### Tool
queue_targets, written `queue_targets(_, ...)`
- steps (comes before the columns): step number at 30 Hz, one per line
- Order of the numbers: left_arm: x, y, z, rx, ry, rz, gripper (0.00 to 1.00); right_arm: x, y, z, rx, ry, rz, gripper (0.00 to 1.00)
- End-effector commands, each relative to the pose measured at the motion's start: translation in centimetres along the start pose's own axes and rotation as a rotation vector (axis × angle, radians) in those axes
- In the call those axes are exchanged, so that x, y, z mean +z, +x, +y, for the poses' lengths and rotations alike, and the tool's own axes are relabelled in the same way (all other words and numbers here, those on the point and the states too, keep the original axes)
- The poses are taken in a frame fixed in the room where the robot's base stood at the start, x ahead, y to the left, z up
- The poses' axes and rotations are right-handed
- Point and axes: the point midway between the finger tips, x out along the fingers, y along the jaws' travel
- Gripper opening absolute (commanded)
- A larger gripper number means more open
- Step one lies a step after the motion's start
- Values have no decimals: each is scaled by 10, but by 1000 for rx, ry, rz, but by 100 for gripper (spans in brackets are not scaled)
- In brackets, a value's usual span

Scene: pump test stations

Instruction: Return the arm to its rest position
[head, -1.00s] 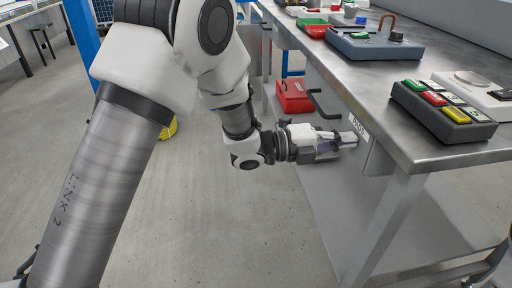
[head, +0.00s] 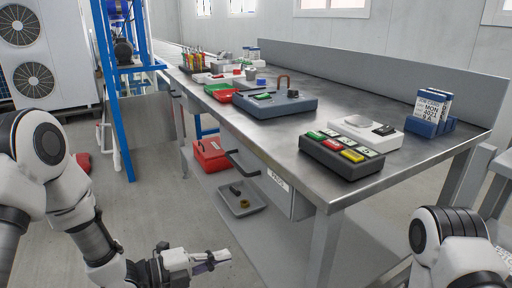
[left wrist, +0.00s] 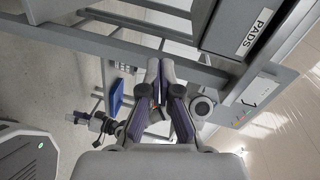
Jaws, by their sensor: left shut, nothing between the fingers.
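My left gripper (head: 208,262) is low in the head view, in front of the workbench (head: 345,195) and below its top. Its fingers are shut with nothing between them. The left wrist view also shows the shut left gripper (left wrist: 160,85), with the bench frame and a drawer labelled PADS beyond it. My left arm comes in from the left edge. Part of my right arm shows at the lower right of the head view, but its gripper is out of the picture.
A button box (head: 341,157), a white scale (head: 352,130) and a grey-blue station (head: 274,103) stand on the bench. A red toolbox (head: 210,155) and a grey tray (head: 241,198) sit on the lower shelf. The PADS drawer (left wrist: 243,22) is near my left gripper.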

Motion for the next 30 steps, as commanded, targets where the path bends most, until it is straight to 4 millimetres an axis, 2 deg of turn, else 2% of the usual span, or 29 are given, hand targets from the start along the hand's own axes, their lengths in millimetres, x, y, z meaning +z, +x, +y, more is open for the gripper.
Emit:
queue_targets(1, -6, 1, 48, 80, -96, -32, 0, 0, 0, 0, 0, 0, 0, 40)
queue_targets(4, -15, -10, 138, 262, -377, -179, 0, 0, 0, 0, 0, 0, 0, 40)
queue_targets(6, -25, -30, 197, 390, -612, -324, 0, 0, 0, 0, 0, 0, 0, 40)
queue_targets(9, -45, -68, 265, 538, -939, -574, 0, 0, 0, 0, 0, 0, 0, 40)
queue_targets(12, -65, -112, 310, 619, -1232, -864, 0, 0, 0, 0, 0, 0, 0, 40)
queue_targets(13, -70, -126, 319, 626, -1316, -962, 0, 0, 0, 0, 0, 0, 0, 40)
queue_targets(15, -80, -156, 332, 599, -1503, -1203, 0, 0, 0, 0, 0, 0, 0, 40)
queue_targets(18, -89, -188, 339, 483, -1724, -1509, 0, 0, 0, 0, 0, 0, 0, 40)
queue_targets(20, -93, -200, 342, 391, -1834, -1655, 0, 0, 0, 0, 0, 0, 0, 40)
queue_targets(22, -97, -204, 339, 292, -1944, -1745, 0, 0, -4, 0, 0, 0, 0, 40)
queue_targets(23, -101, -207, 315, 299, -1936, -1737, 0, 1, -27, 0, 0, 0, -2, 40)
queue_targets(24, -103, -209, 302, 301, -1933, -1734, 0, 0, -42, 0, 0, 0, -1, 40)
queue_targets(30, -115, -218, 237, 301, -1931, -1729, 0, 0, -109, -1, 0, 0, 0, 40)
